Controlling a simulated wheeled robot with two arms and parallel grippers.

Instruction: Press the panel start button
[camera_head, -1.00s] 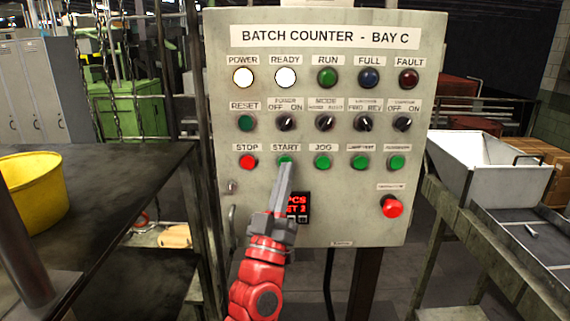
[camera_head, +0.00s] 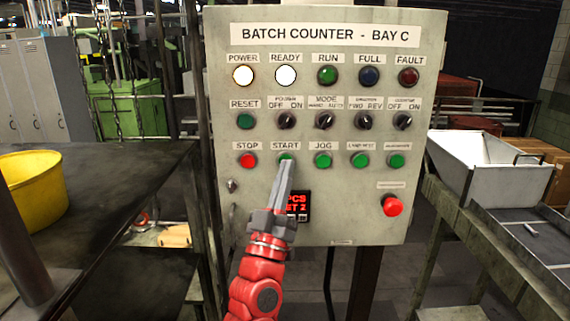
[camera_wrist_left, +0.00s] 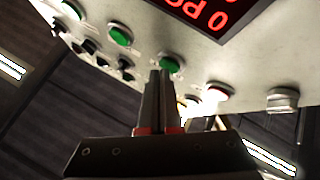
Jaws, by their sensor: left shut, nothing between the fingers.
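The green START button (camera_head: 286,157) is on the grey control panel (camera_head: 345,225), under its START label and right of the red STOP button (camera_head: 248,161). My left gripper (camera_head: 287,166) is shut and empty, its fingertips at the lower edge of the START button. The tips partly cover it. In the left wrist view the closed fingers (camera_wrist_left: 162,76) point at a green button (camera_wrist_left: 171,62), with the tips just below it. I cannot tell whether they touch it. My right gripper is not in view.
The green JOG button (camera_head: 323,160) is to the right. A red mushroom button (camera_head: 392,205) sits lower right, and a red-digit display (camera_head: 297,204) is beside my gripper. A dark table (camera_head: 110,190) with a yellow bucket (camera_head: 35,190) is left; a white hopper (camera_head: 490,170) is right.

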